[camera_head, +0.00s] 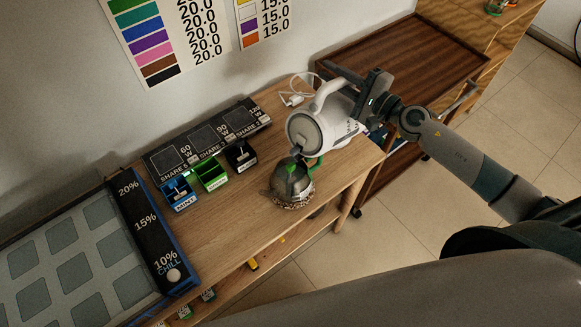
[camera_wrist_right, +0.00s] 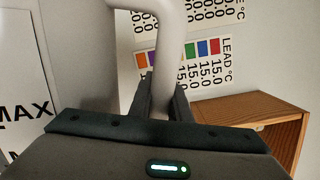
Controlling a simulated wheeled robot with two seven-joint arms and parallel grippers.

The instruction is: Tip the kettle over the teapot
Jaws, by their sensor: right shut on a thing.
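The white kettle (camera_head: 304,131) is in the head view, tilted with its lid end facing left and its spout side low. My right gripper (camera_head: 350,98) is shut on the kettle's handle, which also shows between the fingers in the right wrist view (camera_wrist_right: 168,80). My left gripper is not seen.
Blue (camera_head: 178,193), green (camera_head: 211,174) and black (camera_head: 240,154) small bins stand left of the teapot, before a black labelled strip (camera_head: 205,138). A chill tray (camera_head: 75,265) lies at far left. A dark wood cart (camera_head: 410,55) stands behind right. Bare tabletop (camera_head: 225,215) lies left of the teapot.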

